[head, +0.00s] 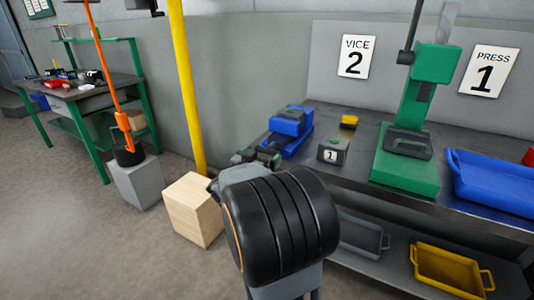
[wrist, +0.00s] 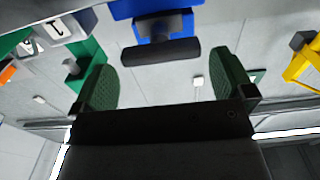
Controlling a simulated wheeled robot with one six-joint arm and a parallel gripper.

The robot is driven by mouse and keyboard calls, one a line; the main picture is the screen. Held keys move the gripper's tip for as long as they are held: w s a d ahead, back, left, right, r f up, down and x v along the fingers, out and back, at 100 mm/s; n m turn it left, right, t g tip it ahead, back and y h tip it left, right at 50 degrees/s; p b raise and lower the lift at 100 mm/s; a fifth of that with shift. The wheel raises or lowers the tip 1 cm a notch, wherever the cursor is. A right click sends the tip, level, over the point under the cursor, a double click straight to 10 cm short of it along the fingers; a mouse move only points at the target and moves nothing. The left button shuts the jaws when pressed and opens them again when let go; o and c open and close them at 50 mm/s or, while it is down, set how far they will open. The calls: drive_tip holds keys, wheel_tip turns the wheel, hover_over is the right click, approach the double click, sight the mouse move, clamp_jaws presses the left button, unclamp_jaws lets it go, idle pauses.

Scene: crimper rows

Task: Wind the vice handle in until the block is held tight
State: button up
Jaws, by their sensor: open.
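The blue vice (head: 290,122) stands at the left end of the bench, under the sign marked VICE 2. In the wrist view, part of the blue vice (wrist: 122,9) shows at the top edge, with its dark handle bar (wrist: 160,54) lying crosswise in front of it. My gripper (head: 262,157) is at the vice's near end, partly hidden behind my arm in the head view. In the wrist view my gripper (wrist: 166,75) is open, its green pads apart on either side of the bar; I see no contact. I cannot make out a block in the jaws.
On the bench, a grey box marked 1 (head: 333,151) and a yellow block (head: 348,122) sit right of the vice, then a green press (head: 408,160) and a blue tray (head: 495,180). A yellow post (head: 186,85) and wooden crate (head: 192,210) stand left.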

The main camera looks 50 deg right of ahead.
sight(265, 153)
drive_tip(key=shift+x, duration=1.9)
drive_tip(key=shift+c, duration=0.4)
drive_tip(key=c, duration=0.6)
drive_tip(key=shift+o, duration=0.2)
drive_tip(key=shift+b, duration=0.3)
